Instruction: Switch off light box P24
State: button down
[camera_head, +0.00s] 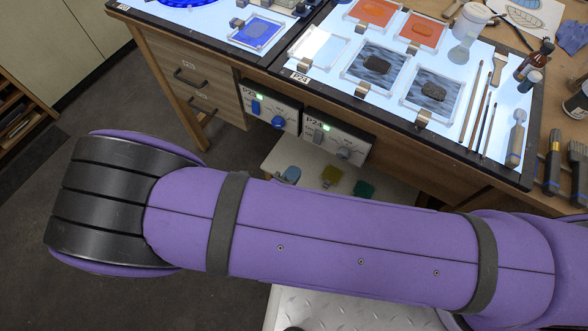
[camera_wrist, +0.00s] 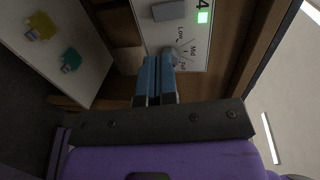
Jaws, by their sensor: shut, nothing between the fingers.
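Light box P24 (camera_head: 400,129) is lit, with a glowing white top. Its control panel (camera_head: 337,137) hangs under the bench edge, with a green lamp (camera_head: 327,127) lit, a grey switch (camera_head: 318,134) and a round knob (camera_head: 343,154). In the wrist view the panel shows the grey switch (camera_wrist: 170,11), the lit green lamp (camera_wrist: 203,17) and dial marks Low, Mid and Full. My gripper (camera_wrist: 158,60) is shut and empty, its blue fingertips in front of the panel near the dial and below the switch. Contact cannot be told. The head view does not show my gripper.
The P23 panel (camera_head: 268,108), with a blue knob and green lamp, sits just left of P24's. A low shelf (camera_head: 283,151) below holds several coloured pieces. Glass tiles, brushes and bottles stand on and beside the light box. The floor at left is clear.

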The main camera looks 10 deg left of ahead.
aim_at(316, 142)
jog(key=x, duration=1.1)
jog(key=shift+w+d, duration=0.1)
jog(key=shift+w, duration=0.05)
jog(key=shift+w+f, duration=0.15)
jog(key=shift+w, duration=0.05)
jog(key=shift+s, duration=0.3)
jog(key=s+a+f, duration=0.2)
jog(key=s+a, duration=0.2)
jog(key=s, duration=0.8)
jog(key=shift+s+a+f, duration=0.15)
jog(key=shift+s+a, duration=0.1)
jog(key=shift+s, duration=0.1)
